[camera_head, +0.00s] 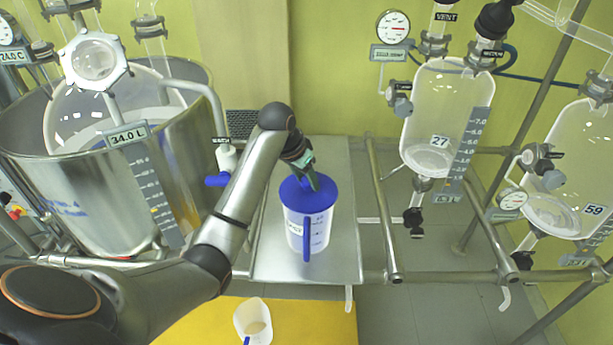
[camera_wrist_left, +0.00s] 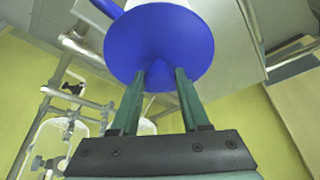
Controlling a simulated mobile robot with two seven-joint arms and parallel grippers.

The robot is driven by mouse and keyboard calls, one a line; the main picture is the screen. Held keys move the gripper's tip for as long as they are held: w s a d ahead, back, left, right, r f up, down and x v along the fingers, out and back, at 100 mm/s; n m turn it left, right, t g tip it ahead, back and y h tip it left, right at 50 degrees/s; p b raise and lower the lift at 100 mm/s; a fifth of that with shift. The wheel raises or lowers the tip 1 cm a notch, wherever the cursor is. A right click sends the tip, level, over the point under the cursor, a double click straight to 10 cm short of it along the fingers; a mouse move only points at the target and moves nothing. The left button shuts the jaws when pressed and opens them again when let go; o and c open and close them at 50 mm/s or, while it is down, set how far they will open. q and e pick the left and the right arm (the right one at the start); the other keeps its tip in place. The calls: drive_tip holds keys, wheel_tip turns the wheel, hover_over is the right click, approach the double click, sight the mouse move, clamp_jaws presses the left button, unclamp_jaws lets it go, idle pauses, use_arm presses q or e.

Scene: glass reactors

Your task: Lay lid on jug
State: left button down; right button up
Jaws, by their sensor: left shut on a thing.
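The blue round lid (camera_head: 308,193) is at the top of the white jug (camera_head: 318,231), which stands upright on the metal shelf and has a blue handle. My left gripper (camera_head: 313,181) is shut on the lid from above. In the left wrist view the lid (camera_wrist_left: 160,45) sits at the tips of the green fingers (camera_wrist_left: 160,78), which grip its knob. The lid hides the jug's rim, so I cannot tell whether it touches all round. My right gripper is not in view.
The metal shelf (camera_head: 266,255) has free room around the jug. A large steel vessel (camera_head: 188,110) stands at the left. Glass reactors (camera_head: 440,110) hang on a pipe frame at the right.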

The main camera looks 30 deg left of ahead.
use_arm(q)
drive_tip(key=shift+c, duration=1.6)
unclamp_jaws()
drive_tip(key=v, duration=1.2)
drive_tip(key=shift+r, duration=0.25)
drive_tip(key=shift+f, duration=0.15)
